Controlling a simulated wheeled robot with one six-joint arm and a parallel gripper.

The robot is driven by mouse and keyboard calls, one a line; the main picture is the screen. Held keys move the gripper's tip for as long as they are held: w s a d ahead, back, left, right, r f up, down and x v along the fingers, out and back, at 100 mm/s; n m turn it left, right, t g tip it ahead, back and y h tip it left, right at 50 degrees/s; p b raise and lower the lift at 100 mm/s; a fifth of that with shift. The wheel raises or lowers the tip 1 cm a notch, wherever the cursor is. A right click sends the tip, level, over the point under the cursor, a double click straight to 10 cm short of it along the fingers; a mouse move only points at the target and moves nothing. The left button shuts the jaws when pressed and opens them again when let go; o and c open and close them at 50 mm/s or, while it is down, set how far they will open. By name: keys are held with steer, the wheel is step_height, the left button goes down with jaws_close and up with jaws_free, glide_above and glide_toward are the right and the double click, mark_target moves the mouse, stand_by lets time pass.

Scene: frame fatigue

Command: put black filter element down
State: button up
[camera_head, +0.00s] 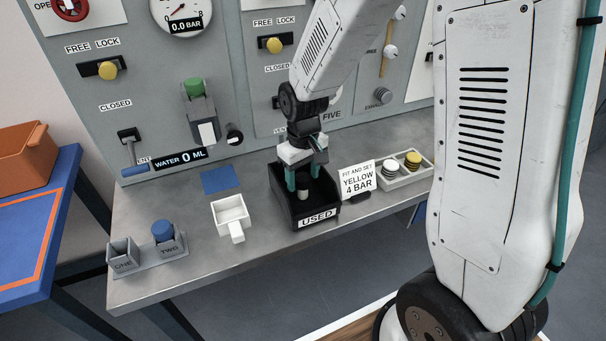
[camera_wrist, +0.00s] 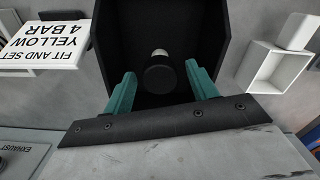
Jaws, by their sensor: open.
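My gripper (camera_head: 303,182) is over the black bin labelled USED (camera_head: 296,223), with its teal fingers reaching down into it. The fingers are open and apart. The black filter element (camera_head: 303,194), a small cylinder with a pale part and a dark end, is inside the bin between and below the fingertips. In the wrist view the filter element (camera_wrist: 160,76) shows its dark round end, with gaps to both fingers. I cannot tell exactly how it rests on the bin floor.
A sign reading FIT AND SET YELLOW 4 BAR (camera_head: 357,181) stands right of the bin, beside a tray (camera_head: 401,182) of white and yellow discs. A white scoop-like cup (camera_head: 231,214) and holders ONE and TWO (camera_head: 150,256) are left. The panel stands behind.

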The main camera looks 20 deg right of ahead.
mark_target(303, 177)
step_height(303, 177, up, 12)
steer(key=s+d+r+m, duration=0.1)
steer(key=s+r, duration=0.1)
steer(key=s, duration=0.6)
steer(key=s+d+r+m, duration=0.1)
steer(key=s+r, duration=0.2)
steer(key=s, duration=0.5)
steer(key=s+d+r+m+t, duration=0.1)
steer(key=s+r, duration=0.2)
steer(key=s, duration=0.5)
steer(key=shift+r, duration=0.25)
stand_by(1.2)
